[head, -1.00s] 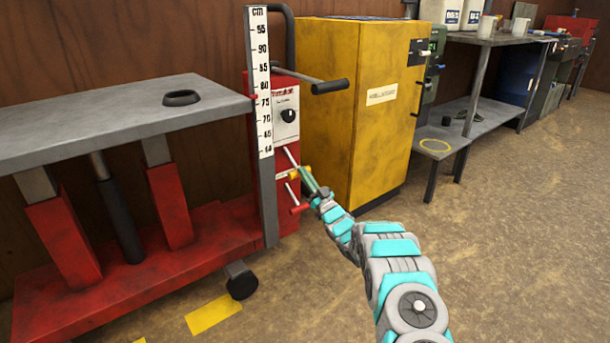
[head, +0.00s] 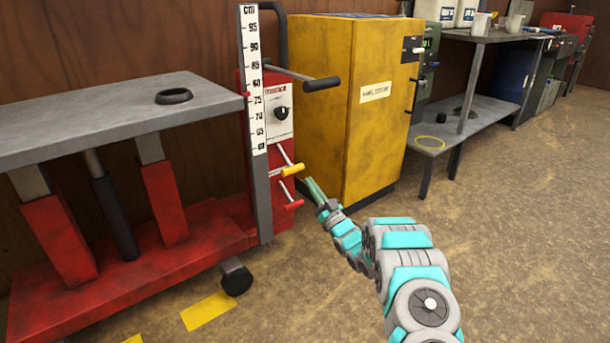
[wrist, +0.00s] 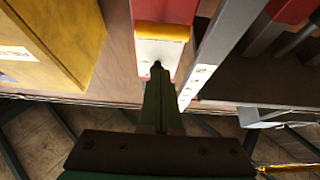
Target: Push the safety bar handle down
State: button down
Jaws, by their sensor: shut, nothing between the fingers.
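A red lift control column (head: 278,135) stands at the end of the lift table. A black-gripped bar (head: 322,84) sticks out at its top. Lower down are a lever with a yellow grip (head: 292,169) and, below it, one with a red grip (head: 294,205). None is labelled as the safety bar handle. My gripper (head: 311,183) is shut and empty, just right of the two lower levers and apart from them in the head view. In the wrist view, the gripper's dark fingers (wrist: 158,72) point at a white panel, with the yellow grip (wrist: 162,33) beyond the tips.
The grey lift table (head: 110,118) on its red base is at left, with a black ring (head: 174,96) on top. A cm scale (head: 252,80) stands beside the column. A yellow cabinet (head: 350,110) is close behind my gripper. Open floor (head: 530,220) lies to the right.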

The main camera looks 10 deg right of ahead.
jog(key=shift+v, duration=0.9)
jog(key=shift+f, duration=0.1)
jog(key=w+d+r+m+g+h+p, duration=0.2)
jog(key=d+r+g+h, duration=0.2)
jog(key=r+h, duration=0.4)
jog(key=s+d+r+m+g+h+p, duration=0.1)
jog(key=s+d+m+g+h, duration=0.15)
jog(key=s, duration=0.45)
jog(key=s+d+r+m+g+h, duration=0.1)
jog(key=s+g+h, duration=0.25)
jog(key=s, duration=0.35)
jog(key=s+a+r+g, duration=0.1)
jog(key=s+a+g, duration=0.2)
jog(key=s, duration=1.4)
jog(key=s+a+g+y+p, duration=0.1)
jog(key=s+a+g, duration=0.2)
jog(key=s, duration=1.5)
jog(key=s+a+r+g+y+p, duration=0.1)
jog(key=s+a+g, duration=0.2)
jog(key=s, duration=1.4)
jog(key=g, duration=0.4)
jog(key=shift+s+a+r, duration=0.25)
jog(key=shift+s+r, duration=0.05)
jog(key=shift+r, duration=0.05)
